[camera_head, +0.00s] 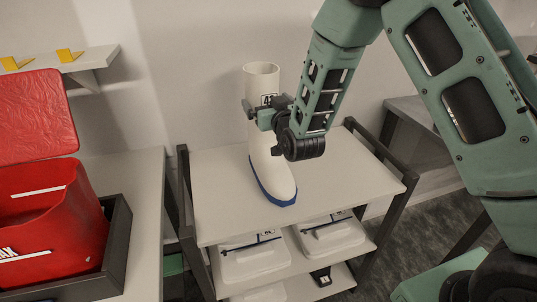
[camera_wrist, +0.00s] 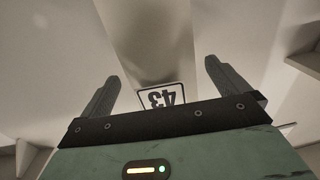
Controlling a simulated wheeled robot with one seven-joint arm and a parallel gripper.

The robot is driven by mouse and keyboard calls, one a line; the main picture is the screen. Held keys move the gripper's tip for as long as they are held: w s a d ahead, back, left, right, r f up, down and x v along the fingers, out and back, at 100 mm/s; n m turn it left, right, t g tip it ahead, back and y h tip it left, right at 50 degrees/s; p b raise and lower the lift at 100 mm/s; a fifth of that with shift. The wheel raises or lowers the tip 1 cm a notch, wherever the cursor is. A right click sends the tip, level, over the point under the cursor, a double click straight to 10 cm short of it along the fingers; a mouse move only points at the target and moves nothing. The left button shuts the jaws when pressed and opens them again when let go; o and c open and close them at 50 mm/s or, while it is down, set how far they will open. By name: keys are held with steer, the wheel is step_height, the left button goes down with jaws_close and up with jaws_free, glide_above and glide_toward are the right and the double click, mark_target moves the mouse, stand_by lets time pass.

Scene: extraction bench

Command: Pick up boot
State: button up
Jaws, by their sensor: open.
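A tall white boot (camera_head: 262,150) with a blue sole edge stands upright on the top shelf of a rack in the head view. Its toe points towards the front. My gripper (camera_head: 253,110) is at the boot's upper shaft, and my arm hides part of the shaft. In the wrist view the two fingers of my gripper (camera_wrist: 162,82) are spread apart. The boot's shaft (camera_wrist: 155,40), with a label reading 43, lies between and beyond them. I cannot tell whether the fingers touch it.
The rack's top shelf (camera_head: 335,178) is otherwise clear. White lidded containers (camera_head: 250,262) sit on the shelf below. A red open case (camera_head: 45,225) stands in a dark tray on the bench at left. A wall shelf (camera_head: 95,58) holds yellow pieces.

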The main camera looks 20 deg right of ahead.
steer(key=shift+w, duration=0.6)
steer(key=c, duration=1.8)
steer(key=shift+c, duration=0.2)
steer(key=shift+r, duration=0.1)
